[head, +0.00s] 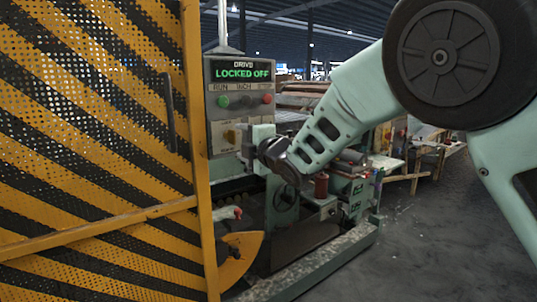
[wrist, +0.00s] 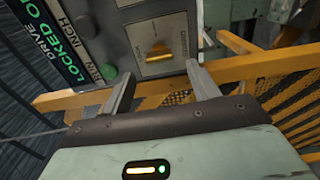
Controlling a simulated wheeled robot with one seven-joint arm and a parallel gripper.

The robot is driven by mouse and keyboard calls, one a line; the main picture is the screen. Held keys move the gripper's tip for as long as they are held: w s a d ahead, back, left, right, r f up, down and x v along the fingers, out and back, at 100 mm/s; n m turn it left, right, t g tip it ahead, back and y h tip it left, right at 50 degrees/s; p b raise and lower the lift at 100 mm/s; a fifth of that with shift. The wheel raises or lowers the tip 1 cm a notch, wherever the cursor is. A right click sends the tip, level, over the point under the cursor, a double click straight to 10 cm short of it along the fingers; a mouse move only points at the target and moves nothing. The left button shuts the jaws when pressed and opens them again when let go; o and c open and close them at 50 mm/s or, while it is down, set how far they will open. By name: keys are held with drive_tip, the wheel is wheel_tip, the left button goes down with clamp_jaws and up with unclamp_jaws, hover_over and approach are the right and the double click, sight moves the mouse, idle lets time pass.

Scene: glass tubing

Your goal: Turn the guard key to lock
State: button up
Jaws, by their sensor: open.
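The guard key (wrist: 158,54) is a small yellow handle on a grey switch plate (wrist: 141,38) with lettering around it. It looks horizontal along the panel in the wrist view. In the head view the yellow key (head: 230,136) shows on the lower part of the control panel (head: 219,103). My gripper (wrist: 158,73) is open and empty, its two fingers either side of the key's line and apart from it. In the head view my gripper (head: 248,142) is just right of the key. The panel display (head: 241,72) reads "LOCKED OFF" in green.
A yellow-and-black mesh guard door (head: 95,170) with a dark handle (head: 168,112) stands left of the panel. A machine bed (head: 310,250) lies below my arm. Open floor (head: 430,240) is at the right.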

drive_tip(key=v, duration=1.2)
drive_tip(key=shift+s+b, duration=0.15)
drive_tip(key=shift+b, duration=0.3)
drive_tip(key=shift+d+f, duration=0.1)
drive_tip(key=s+d+f+m+g+h, duration=0.3)
drive_tip(key=s+f+m+g+h, duration=0.3)
drive_tip(key=s+f+m, duration=0.55)
drive_tip(key=s+d+f+m+g+h, duration=0.1)
drive_tip(key=s+d+f+m+g, duration=0.15)
drive_tip(key=s, duration=0.55)
drive_tip(key=s+d+f+m+g+h, duration=0.15)
drive_tip(key=s+g, duration=0.25)
drive_tip(key=s, duration=0.4)
drive_tip(key=s+d+f+m+g+h, duration=0.1)
drive_tip(key=s+d+f+m+g, duration=0.15)
drive_tip(key=s, duration=0.55)
wheel_tip(320, 180, up, 15)
drive_tip(key=p, duration=1.5)
drive_tip(key=shift+d+n+p, duration=0.15)
drive_tip(key=shift+n+p, duration=0.15)
drive_tip(key=shift+p, duration=0.05)
drive_tip(key=shift+r, duration=0.1)
